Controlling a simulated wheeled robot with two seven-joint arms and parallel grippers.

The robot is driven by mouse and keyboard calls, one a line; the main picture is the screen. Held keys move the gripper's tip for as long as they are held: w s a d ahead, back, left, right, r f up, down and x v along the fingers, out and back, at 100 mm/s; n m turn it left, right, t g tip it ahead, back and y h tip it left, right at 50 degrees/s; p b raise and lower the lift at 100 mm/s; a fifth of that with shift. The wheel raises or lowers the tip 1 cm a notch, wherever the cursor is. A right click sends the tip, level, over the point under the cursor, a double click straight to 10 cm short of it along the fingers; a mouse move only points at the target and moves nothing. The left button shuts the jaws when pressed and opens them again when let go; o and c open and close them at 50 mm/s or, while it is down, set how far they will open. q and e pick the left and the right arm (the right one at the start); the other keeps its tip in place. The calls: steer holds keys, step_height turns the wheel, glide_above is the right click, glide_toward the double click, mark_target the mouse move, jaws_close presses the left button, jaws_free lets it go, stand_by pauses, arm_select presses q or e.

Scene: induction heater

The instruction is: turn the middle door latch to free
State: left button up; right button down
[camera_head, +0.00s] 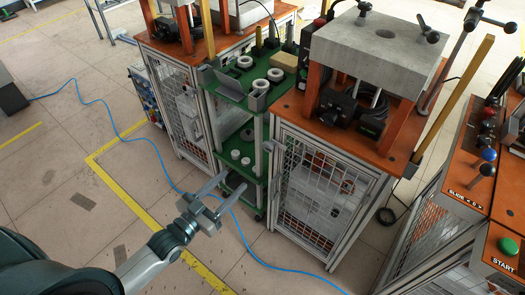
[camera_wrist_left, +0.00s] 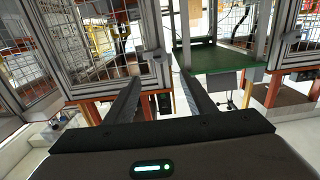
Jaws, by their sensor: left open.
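The middle cabinet's mesh door (camera_head: 318,190) stands right of centre in the head view, below an orange top, and looks closed. A small pale fitting, possibly a latch, shows at the cabinet's upper left corner (camera_head: 268,146); its setting is too small to tell. My left gripper (camera_head: 234,182) is open and empty, left of this door and in front of the green shelf rack, apart from both. In the left wrist view its two fingers (camera_wrist_left: 160,88) are spread, with nothing between them. My right gripper is not in view.
The green shelf rack (camera_head: 245,135) with metal rings stands between the middle cabinet and the left cabinet (camera_head: 180,105). A control console (camera_head: 468,180) stands at the right. A blue cable (camera_head: 150,145) crosses the floor. The floor at left is mostly clear.

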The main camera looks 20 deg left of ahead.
mark_target(267, 148)
arm_select(q)
steer(key=p+x, duration=0.1)
steer(key=x, duration=1.3)
steer(key=shift+w, duration=0.25)
steer(key=shift+x, duration=0.8)
steer(key=shift+d, duration=0.1)
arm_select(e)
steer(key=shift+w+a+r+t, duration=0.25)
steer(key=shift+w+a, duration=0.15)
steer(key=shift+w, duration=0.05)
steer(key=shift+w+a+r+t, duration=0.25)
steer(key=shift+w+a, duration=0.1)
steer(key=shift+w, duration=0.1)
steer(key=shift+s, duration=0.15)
arm_select(q)
steer(key=c, duration=1)
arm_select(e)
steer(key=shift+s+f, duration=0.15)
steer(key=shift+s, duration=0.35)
